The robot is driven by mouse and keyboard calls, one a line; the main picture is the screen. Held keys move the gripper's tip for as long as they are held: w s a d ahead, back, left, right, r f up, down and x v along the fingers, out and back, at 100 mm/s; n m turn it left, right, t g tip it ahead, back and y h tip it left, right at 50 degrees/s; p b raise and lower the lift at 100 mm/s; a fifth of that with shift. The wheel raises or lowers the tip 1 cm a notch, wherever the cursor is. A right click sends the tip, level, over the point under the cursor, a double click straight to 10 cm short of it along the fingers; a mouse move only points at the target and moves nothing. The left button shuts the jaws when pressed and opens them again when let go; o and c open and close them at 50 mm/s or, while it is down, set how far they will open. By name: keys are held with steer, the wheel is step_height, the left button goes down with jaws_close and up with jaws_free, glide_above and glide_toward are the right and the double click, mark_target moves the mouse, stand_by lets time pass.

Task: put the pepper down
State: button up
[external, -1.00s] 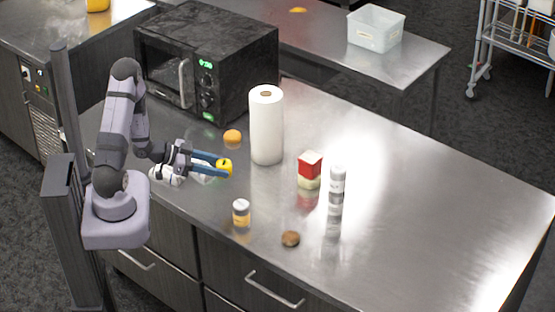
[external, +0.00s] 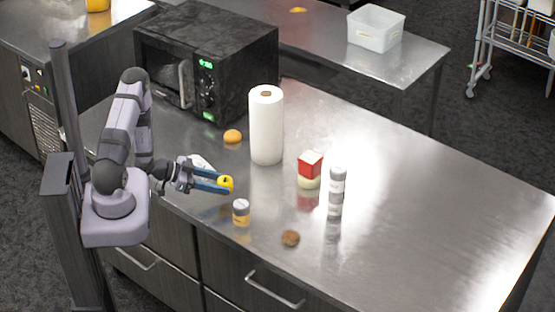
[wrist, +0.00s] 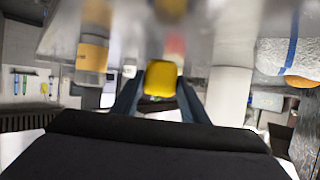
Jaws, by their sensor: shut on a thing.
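The yellow pepper (external: 226,184) is held between the blue fingertips of my gripper (external: 222,183), above the steel counter near its front edge. In the wrist view the yellow pepper (wrist: 160,79) sits between the two fingers of my gripper (wrist: 158,92), which are shut on it. The gap between the pepper and the counter is hard to judge. A small jar with a yellow label (external: 241,212) stands just below and right of the pepper in the external view.
A paper towel roll (external: 266,128), an orange fruit (external: 232,136), a red-and-white carton (external: 310,168), a grey shaker (external: 336,190) and a brown round item (external: 290,238) are on the counter (external: 420,200). A black microwave (external: 200,62) stands behind. The counter's right side is clear.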

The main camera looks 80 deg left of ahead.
steer(key=shift+f, duration=1.5)
steer(key=shift+f, duration=0.15)
steer(key=o, duration=1.1)
steer(key=shift+r+p, duration=0.25)
steer(key=shift+p, duration=0.1)
steer(key=shift+s+a, duration=0.1)
steer(key=shift+s, duration=0.2)
steer(key=b+v, duration=0.3)
steer(key=v, duration=0.8)
steer(key=shift+s+r, duration=0.2)
